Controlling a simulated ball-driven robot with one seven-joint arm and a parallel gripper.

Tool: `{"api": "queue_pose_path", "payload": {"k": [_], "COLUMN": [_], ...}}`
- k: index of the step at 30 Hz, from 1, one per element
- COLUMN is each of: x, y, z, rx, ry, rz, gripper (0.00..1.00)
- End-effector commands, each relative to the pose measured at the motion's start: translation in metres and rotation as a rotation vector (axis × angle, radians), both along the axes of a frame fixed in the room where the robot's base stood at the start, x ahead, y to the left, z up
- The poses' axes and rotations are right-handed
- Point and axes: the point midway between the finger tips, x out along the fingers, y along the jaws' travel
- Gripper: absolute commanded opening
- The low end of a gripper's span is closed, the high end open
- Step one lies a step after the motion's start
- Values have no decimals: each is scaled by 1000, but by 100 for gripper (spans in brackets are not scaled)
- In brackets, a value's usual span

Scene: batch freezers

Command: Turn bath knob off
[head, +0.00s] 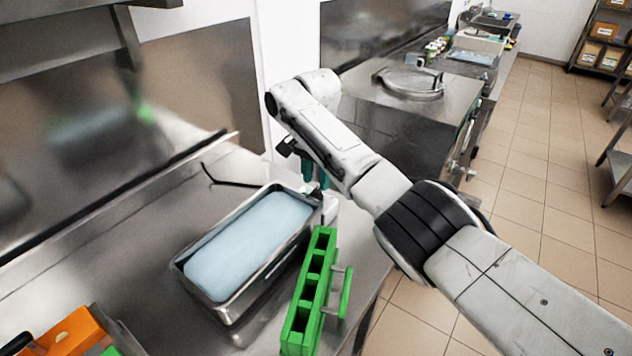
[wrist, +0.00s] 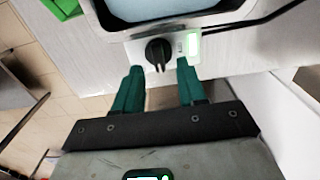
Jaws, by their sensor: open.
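The bath (head: 232,308) is a steel tub of pale blue liquid on the steel counter in the head view. Its rim (wrist: 170,30) shows at the top of the wrist view. The black bath knob (wrist: 157,52) sits on a white control panel (wrist: 135,50), beside a lit green indicator (wrist: 194,43). A ridge on the knob points toward my gripper. My gripper (wrist: 160,67) has teal fingers, open and empty, with the knob just ahead between the fingertips; contact is not clear. In the head view my gripper (head: 316,178) is at the bath's far right end, where the knob is hidden.
A green slotted rack (head: 297,327) stands right of the bath. An orange container (head: 68,335) is at the lower left. A black cable (head: 230,183) runs behind the bath. A steel machine (head: 400,115) stands beyond my arm. Tiled floor (head: 520,225) is open at the right.

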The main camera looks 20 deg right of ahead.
Motion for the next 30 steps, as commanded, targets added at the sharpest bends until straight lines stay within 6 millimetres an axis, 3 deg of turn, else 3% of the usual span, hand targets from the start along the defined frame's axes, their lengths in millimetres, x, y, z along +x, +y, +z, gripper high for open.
{"api": "queue_pose_path", "payload": {"k": [6, 17, 30], "x": [0, 0, 0], "y": [0, 0, 0], "z": [-23, -28, -28], "rx": [0, 0, 0], "ry": [2, 0, 0], "rz": [0, 0, 0], "gripper": [40, 40, 0]}}
